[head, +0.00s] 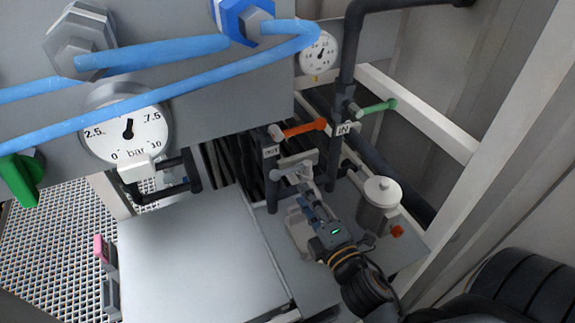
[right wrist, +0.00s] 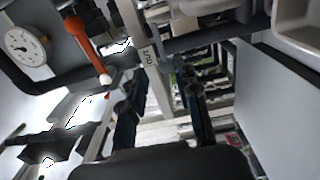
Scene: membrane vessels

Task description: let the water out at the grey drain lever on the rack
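The grey drain lever (head: 292,171) sits low on the rack, below the OUT tag (head: 270,151) and the orange lever (head: 303,128). My right gripper (head: 309,204) is just below and in front of the grey lever, its fingers pointing up towards it. In the right wrist view the two dark fingers (right wrist: 160,103) stand apart with a gap between them, and nothing is clearly gripped. That view also shows the orange lever (right wrist: 86,46) and the OUT tag (right wrist: 148,57); I cannot surely pick out the grey lever there. My left gripper is not in view.
A green lever (head: 376,107) by the IN tag (head: 344,129) is to the right. A lidded grey canister (head: 378,205) stands close right of my gripper. A large gauge (head: 126,130), blue hoses (head: 160,87) and a grey flat-topped box (head: 195,255) are to the left.

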